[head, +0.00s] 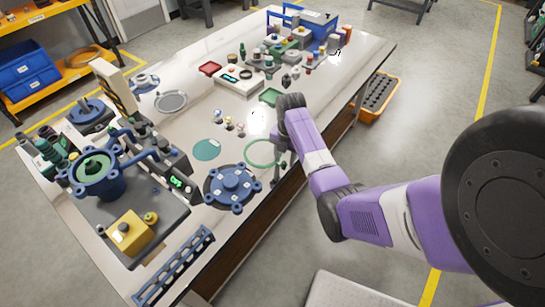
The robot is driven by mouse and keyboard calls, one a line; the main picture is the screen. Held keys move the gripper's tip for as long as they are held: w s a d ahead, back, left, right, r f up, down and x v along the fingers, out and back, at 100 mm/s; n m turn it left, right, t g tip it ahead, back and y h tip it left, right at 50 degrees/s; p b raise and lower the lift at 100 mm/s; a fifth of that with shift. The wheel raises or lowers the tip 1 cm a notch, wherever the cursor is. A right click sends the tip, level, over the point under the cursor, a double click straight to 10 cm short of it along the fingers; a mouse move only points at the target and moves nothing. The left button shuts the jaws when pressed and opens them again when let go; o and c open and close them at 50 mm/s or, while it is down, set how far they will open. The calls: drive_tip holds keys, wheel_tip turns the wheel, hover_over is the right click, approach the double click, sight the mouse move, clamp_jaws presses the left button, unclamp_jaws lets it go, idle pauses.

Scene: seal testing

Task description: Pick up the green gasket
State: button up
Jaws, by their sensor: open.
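The green gasket (246,157) is a thin green ring lying flat near the table's right edge. It sits right of a teal disc (207,149) and above and right of a blue bolted flange (232,184). My gripper (279,164) points down at the ring's right side, and its dark fingers overlap that rim in the picture. The gripper is open. I cannot tell whether the rim lies between the fingers or they touch it, as the fingers are small and dark here.
The white table (205,105) is crowded at the left by a pump rig with a yellow box (130,232), and at the back by coloured fittings. A green tray (270,97) lies beyond my wrist. An orange crate (378,97) stands on the floor at right.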

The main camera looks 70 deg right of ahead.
drive_tip(key=shift+f, duration=0.6)
clamp_jaws()
wheel_tip(320, 180, up, 21)
drive_tip(key=d+p, duration=0.1)
drive_tip(key=p, duration=0.4)
drive_tip(key=shift+s+f+p, duration=0.15)
drive_tip(key=shift+p, duration=0.2)
